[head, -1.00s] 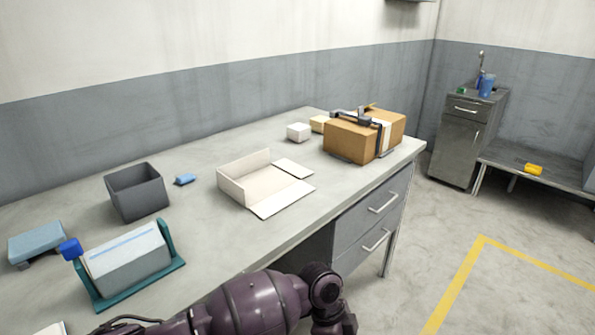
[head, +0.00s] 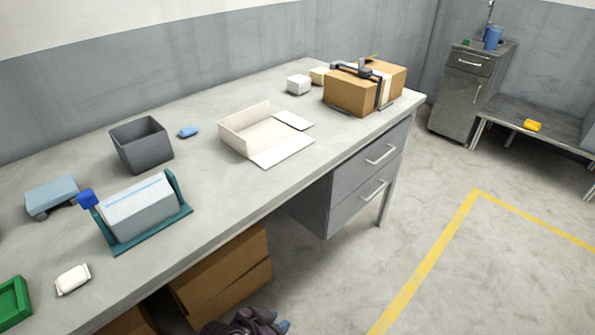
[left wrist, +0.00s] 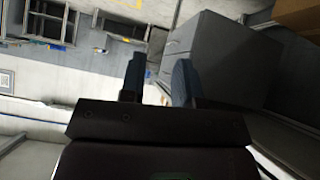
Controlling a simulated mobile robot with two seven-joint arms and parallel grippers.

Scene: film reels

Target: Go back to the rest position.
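My left gripper (head: 276,322) shows at the bottom edge of the head view, low in front of the workbench and its drawers, cut off by the frame. In the left wrist view its two dark blue fingers stand apart with nothing between them (left wrist: 158,78), so it is open and empty. My right gripper is in neither view.
The grey workbench (head: 225,205) holds a grey bin (head: 142,150), an open white carton (head: 262,140), a taped cardboard box (head: 350,92) and a teal-framed holder (head: 145,215). Brown boxes (head: 225,275) stand under it. The floor right of the bench (head: 350,265) is clear.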

